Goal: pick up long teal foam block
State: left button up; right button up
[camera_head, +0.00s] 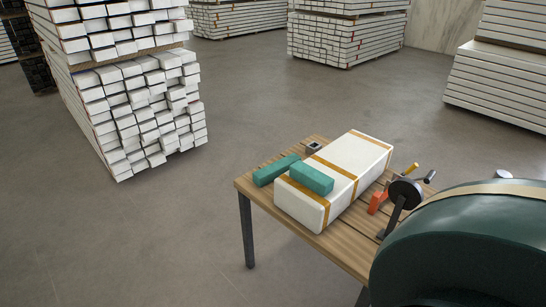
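Two teal blocks are on the wooden table (258,192). One teal block (276,170) looks longer and thinner and lies on the tabletop near its left edge, beside a white package. The other teal block (311,178) looks shorter and thicker and lies on top of the near left end of the white package (345,165), which has orange-brown straps. The longer block's right end is close to the package; I cannot tell if they touch. Neither of my grippers is in view.
A small dark-rimmed box (314,148) sits behind the package. A red-orange tool (377,202) and a dark disc with a handle (405,193) are to the right. A large dark green rounded object (470,245) fills the lower right. Stacked white boards (140,110) stand left; floor between is clear.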

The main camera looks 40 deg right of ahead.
aim_at(265, 175)
jog(key=i+z, duration=0.4)
jog(key=i+j+z, duration=0.1)
jog(key=i+z, duration=0.3)
jog(key=i+j+z, duration=0.2)
jog(key=z, duration=0.15)
jog(key=i+j, duration=0.05)
jog(key=i, duration=0.05)
